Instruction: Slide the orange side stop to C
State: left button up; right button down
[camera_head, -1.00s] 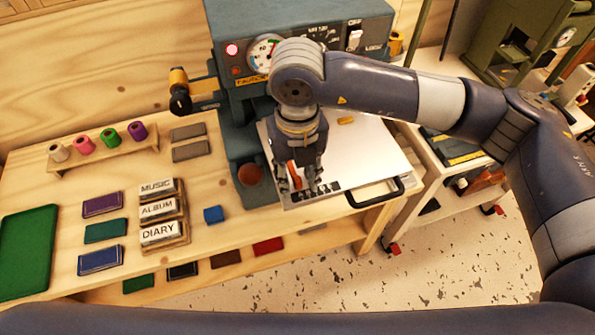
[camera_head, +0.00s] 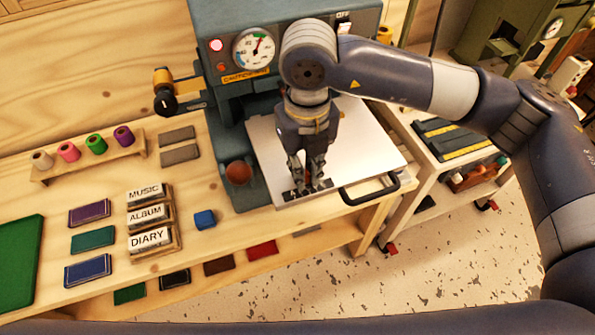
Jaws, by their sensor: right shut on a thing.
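The pale plate (camera_head: 365,150) of the blue-grey press lies on the wooden bench, with a dark lettered strip (camera_head: 322,184) along its front left edge. My right gripper (camera_head: 308,188) points down over this strip, fingers close together. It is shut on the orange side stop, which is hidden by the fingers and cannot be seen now. Most letters on the strip are covered, so I cannot tell which mark the stop is at. My left gripper is not in view.
The press (camera_head: 227,95) with its gauge stands behind the plate. A black handle (camera_head: 370,190) juts from the plate's front. A round brown knob (camera_head: 238,173) is left of the gripper.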

jog(key=c, duration=1.6)
grip_release()
jog(key=shift+r, duration=0.15)
notch_tip(320, 180, up, 12)
